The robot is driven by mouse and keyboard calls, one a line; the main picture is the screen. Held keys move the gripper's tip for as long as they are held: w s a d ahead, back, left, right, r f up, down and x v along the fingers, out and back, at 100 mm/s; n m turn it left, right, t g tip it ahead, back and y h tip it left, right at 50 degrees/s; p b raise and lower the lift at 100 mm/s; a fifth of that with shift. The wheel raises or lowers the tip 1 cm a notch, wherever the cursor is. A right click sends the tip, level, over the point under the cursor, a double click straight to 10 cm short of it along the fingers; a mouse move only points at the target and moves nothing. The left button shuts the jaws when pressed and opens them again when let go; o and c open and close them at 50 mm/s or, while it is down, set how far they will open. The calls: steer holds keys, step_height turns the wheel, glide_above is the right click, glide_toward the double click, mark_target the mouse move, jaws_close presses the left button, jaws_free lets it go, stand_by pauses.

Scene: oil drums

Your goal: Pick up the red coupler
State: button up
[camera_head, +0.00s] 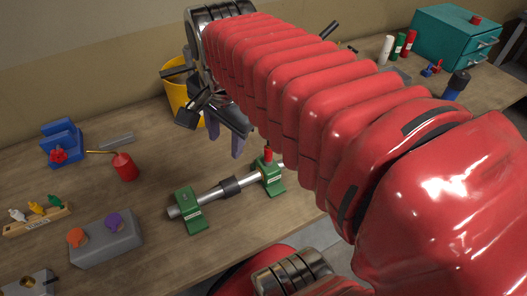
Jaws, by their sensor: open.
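A small red cylindrical piece (268,154) stands on the right green stand, which holds one end of a grey pipe; it may be the red coupler, but the view is too small to be sure. Another small red piece (476,20) lies on top of the teal cabinet at the back right. My gripper (225,145) hangs above the bench behind the pipe, its purple-grey fingers apart and nothing seen between them. It is to the left of the red piece on the stand and apart from it. My red-sleeved arm covers much of the bench's middle.
The pipe (212,196) with a black sleeve lies across two green stands (187,211). A yellow bucket (178,97) stands behind my gripper. A red oil can (125,167), a blue vise (62,142) and a grey block (106,243) with orange and purple knobs stand left. The teal cabinet (450,40) stands back right.

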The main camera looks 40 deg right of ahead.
mark_target(268, 147)
steer(key=s+d+r+m+g, duration=0.2)
steer(key=d+m, duration=0.7)
steer(key=m, duration=0.8)
steer(key=shift+s+d+r+g+y, duration=0.3)
steer(key=shift+d+r+y, duration=0.1)
steer(key=shift+r, duration=0.2)
steer(key=shift+f, duration=0.15)
step_height(268, 147, down, 8)
steer(key=shift+f, duration=0.2)
steer(key=shift+f, duration=0.1)
steer(key=shift+f, duration=2.5)
steer(key=shift+c, duration=0.5)
jaws_close()
